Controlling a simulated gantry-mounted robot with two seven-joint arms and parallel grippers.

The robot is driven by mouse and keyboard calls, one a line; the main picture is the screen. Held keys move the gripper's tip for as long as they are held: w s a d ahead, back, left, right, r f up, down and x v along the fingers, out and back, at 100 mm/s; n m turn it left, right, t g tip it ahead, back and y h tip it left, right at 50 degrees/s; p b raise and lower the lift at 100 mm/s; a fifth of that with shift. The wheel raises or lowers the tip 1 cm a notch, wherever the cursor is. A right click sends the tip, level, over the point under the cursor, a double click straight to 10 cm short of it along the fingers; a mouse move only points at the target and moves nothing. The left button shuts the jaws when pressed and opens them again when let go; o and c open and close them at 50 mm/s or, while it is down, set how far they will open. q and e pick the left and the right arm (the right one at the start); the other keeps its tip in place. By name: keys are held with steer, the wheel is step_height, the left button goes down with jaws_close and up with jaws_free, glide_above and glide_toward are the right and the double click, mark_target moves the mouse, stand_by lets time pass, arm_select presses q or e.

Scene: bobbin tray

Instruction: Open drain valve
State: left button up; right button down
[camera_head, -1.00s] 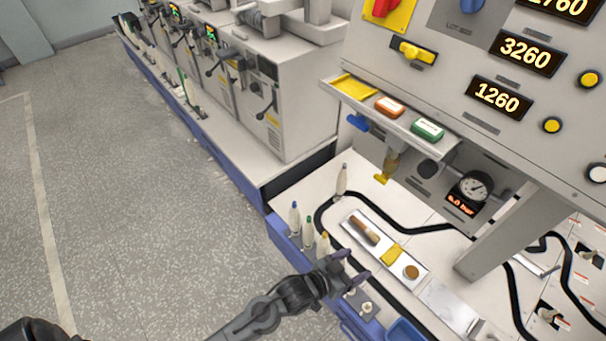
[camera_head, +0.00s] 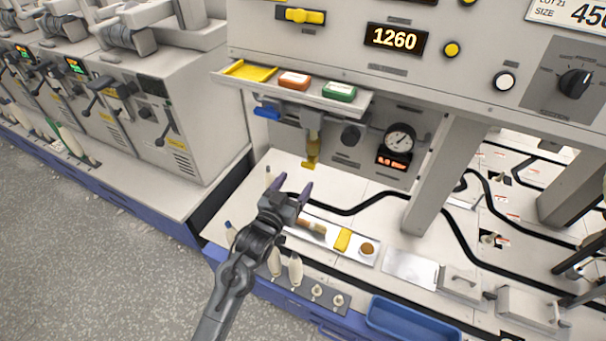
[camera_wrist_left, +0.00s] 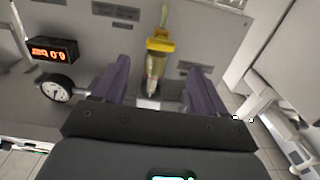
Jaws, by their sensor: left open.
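Under the panel hangs a clear, amber-tinted bowl (camera_head: 313,124) with a yellow fitting (camera_head: 311,163) at its lower end, likely the drain valve. The left wrist view shows the bowl (camera_wrist_left: 152,72) and yellow fitting (camera_wrist_left: 160,45) between and beyond my finger tips, apart from them. My left gripper (camera_head: 291,188) is open and empty, its purple fingers pointing up toward the fitting from below and left in the head view. It also shows in the left wrist view (camera_wrist_left: 158,72). My right gripper is not in view.
A round gauge (camera_head: 399,139) and black knob (camera_head: 351,135) sit right of the bowl, a blue handle (camera_head: 267,112) left. A shelf (camera_head: 318,99) with coloured blocks juts out above. Below lie a tray (camera_head: 375,262), several bobbins and a blue bin (camera_head: 420,322). A grey post (camera_head: 440,180) stands right.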

mark_target(307, 166)
arm_select(q)
steer(key=shift+b+x, duration=1.15)
steer(key=shift+x, duration=2)
